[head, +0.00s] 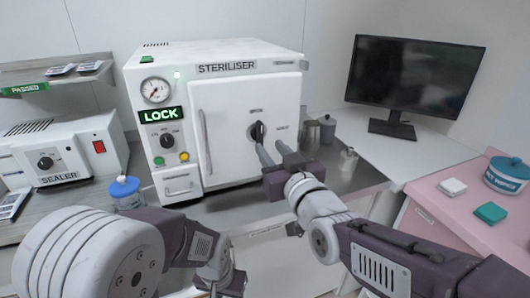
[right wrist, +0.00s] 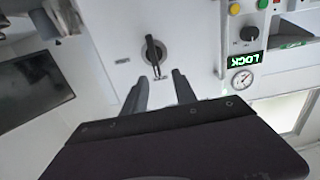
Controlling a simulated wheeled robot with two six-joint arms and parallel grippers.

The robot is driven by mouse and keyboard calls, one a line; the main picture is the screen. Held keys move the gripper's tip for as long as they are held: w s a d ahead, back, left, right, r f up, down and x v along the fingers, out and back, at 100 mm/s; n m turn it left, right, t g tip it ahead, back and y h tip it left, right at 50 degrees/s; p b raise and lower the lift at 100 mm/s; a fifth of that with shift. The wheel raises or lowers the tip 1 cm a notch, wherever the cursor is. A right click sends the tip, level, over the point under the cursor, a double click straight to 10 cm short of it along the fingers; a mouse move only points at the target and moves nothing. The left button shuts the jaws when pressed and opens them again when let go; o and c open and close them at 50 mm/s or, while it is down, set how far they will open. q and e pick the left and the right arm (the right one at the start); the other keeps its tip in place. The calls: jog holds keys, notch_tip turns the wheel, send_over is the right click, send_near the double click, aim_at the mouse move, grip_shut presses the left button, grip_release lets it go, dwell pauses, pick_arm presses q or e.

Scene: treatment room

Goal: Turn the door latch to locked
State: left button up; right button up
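The white steriliser (head: 222,95) stands on the counter in the head view, with a green-lit LOCK sign (head: 160,114). Its door latch (head: 258,132) is a dark lever on a round base. The lever stands about upright, in line with the small label above it; another label is to its right. The latch also shows in the right wrist view (right wrist: 152,52), just beyond the fingertips. My right gripper (head: 274,150) is open, its two fingers (right wrist: 160,84) pointing at the latch with nothing between them. My left arm's end (head: 222,280) is low in the head view; its fingers are hidden.
A sealer (head: 62,155) and a blue-lidded jar (head: 126,190) stand left of the steriliser. Metal canisters (head: 327,129) are on the right of it. A monitor (head: 415,75) stands at the back right. A pink cart (head: 455,215) is at the right. The door's vertical handle (head: 205,142) is left of the latch.

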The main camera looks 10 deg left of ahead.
aim_at(262, 132)
jog(key=x, duration=0.4)
jog(key=p+x, duration=0.1)
jog(key=x, duration=0.3)
jog(key=shift+w+d+r, duration=0.1)
jog(key=shift+w+d, duration=0.05)
jog(key=shift+w, duration=0.35)
grip_shut()
